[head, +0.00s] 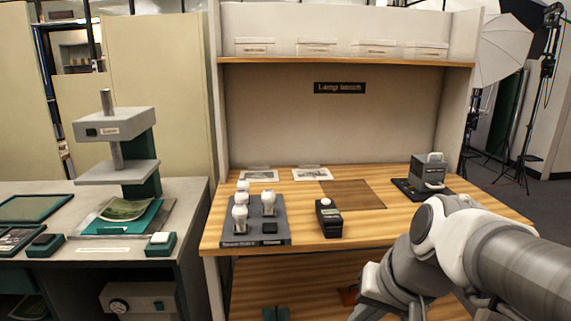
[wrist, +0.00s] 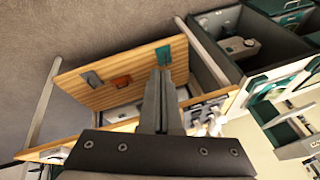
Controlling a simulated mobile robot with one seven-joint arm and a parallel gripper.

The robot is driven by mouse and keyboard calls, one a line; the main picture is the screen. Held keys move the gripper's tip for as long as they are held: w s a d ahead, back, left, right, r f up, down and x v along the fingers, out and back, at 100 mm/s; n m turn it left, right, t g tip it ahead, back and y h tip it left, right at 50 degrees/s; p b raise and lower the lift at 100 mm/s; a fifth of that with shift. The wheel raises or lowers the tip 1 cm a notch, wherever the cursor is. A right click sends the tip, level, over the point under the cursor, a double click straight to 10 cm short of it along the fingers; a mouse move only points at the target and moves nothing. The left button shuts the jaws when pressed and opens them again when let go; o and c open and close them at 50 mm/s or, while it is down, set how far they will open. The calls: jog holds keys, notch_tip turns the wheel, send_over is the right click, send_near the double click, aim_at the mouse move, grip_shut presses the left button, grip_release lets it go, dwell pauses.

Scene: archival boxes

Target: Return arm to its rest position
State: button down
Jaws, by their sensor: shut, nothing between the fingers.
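My arm (head: 430,250) reaches in from the right of the head view, in front of the lamp bench (head: 290,235). Its end is low, near the bench's lower front, and the fingertips are not clear there. In the wrist view my gripper (wrist: 162,74) has its two fingers together and nothing between them. Behind them the wooden lower shelf (wrist: 135,88) appears at a tilt.
On the bench stand a grey tray (head: 282,238) of bulbs, a small black device (head: 328,218) and a grey box (head: 429,170). Teal (wrist: 163,56) and orange (wrist: 121,81) pieces lie on the lower shelf. A desk with a press (head: 118,150) is at left.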

jog(key=s+d+r+n+t+h, duration=0.1)
jog(key=s+d+n+h, duration=0.15)
jog(key=s, duration=0.35)
notch_tip(320, 180, up, 22)
jog(key=p, duration=2.1)
jog(key=shift+d+p, duration=0.15)
jog(key=shift+p, duration=0.2)
